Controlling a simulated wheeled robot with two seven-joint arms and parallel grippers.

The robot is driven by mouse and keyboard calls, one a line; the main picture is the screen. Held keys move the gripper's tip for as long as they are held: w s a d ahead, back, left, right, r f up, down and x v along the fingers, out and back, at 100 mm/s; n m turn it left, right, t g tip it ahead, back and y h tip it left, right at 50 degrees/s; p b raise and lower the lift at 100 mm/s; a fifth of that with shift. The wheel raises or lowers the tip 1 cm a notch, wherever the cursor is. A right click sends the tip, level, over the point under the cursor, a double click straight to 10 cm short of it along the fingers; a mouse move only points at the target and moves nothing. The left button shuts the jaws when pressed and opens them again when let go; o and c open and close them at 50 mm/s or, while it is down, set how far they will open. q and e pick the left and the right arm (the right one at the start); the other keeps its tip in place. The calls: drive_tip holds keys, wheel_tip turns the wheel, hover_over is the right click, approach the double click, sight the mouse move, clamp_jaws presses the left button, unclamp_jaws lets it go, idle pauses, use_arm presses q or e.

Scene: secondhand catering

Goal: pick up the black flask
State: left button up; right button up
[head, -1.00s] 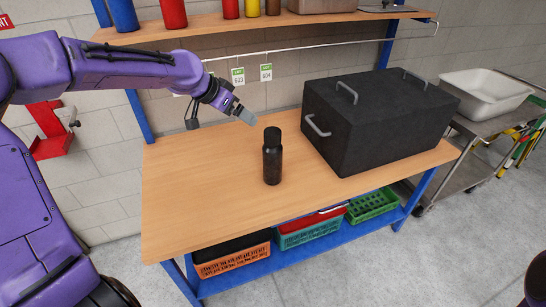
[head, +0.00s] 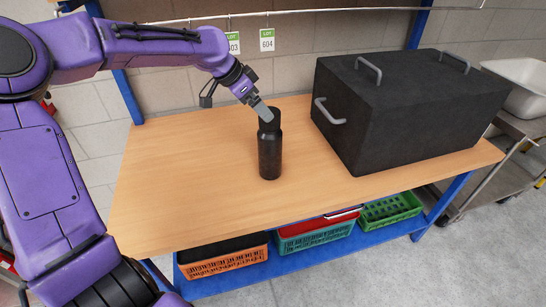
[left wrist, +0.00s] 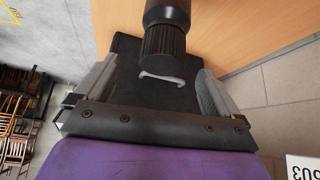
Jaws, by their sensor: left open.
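The black flask (head: 270,152) stands upright on the wooden tabletop (head: 180,165), left of the large black box. My left gripper (head: 264,110) comes in from the left, and its fingers overlap the flask's cap in the head view. In the left wrist view the flask's ribbed cap (left wrist: 163,42) sits ahead of and partly between the spread fingers of the left gripper (left wrist: 155,85). The jaws are open, with gaps to the cap on both sides. The right gripper is not in view.
A large black box (head: 400,110) with metal handles fills the right of the tabletop. Crates, including an orange one (head: 225,262) and a green one (head: 390,210), sit on the blue lower shelf. A metal trolley holds a white tub (head: 522,88). The tabletop's left side is clear.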

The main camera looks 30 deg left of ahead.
use_arm(q)
drive_tip(key=shift+p+x, duration=0.7)
drive_tip(key=shift+x, duration=0.1)
drive_tip(key=shift+w+d+f, duration=0.1)
drive_tip(key=shift+w+f, duration=0.2)
drive_tip(key=shift+f, duration=0.4)
drive_tip(key=p+x, duration=0.1)
drive_tip(key=x, duration=0.3)
drive_tip(key=shift+w+p, duration=0.15)
drive_tip(key=shift+p, duration=0.15)
drive_tip(key=shift+w+f, duration=0.2)
drive_tip(key=shift+f, duration=0.1)
drive_tip(key=shift+s, duration=0.1)
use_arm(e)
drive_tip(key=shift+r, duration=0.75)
use_arm(q)
drive_tip(key=shift+r, duration=0.1)
drive_tip(key=c, duration=1.8)
drive_tip(key=shift+r, duration=0.1)
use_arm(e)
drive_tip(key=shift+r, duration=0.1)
